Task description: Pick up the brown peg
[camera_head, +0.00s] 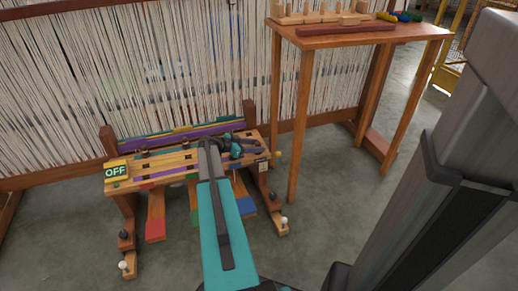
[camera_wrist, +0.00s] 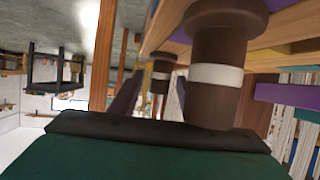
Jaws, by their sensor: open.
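A brown peg (camera_wrist: 218,95) with a white band fills the upper right middle of the wrist view, very close to the camera. A second, similar brown peg (camera_wrist: 160,77) shows smaller behind it. In the head view, small dark brown pegs (camera_head: 145,153) stand on the wooden bench (camera_head: 125,186). My gripper (camera_head: 247,146) is open over the right part of the bench, and my forearm hides some of the bench top. I cannot tell whether the near peg is between the fingers or beside them.
Coloured pedals (camera_head: 155,229) hang below. A loom with white threads (camera_head: 130,70) rises behind. A tall wooden table (camera_head: 360,38) with blocks and skeins stands at right. Grey floor is clear in front.

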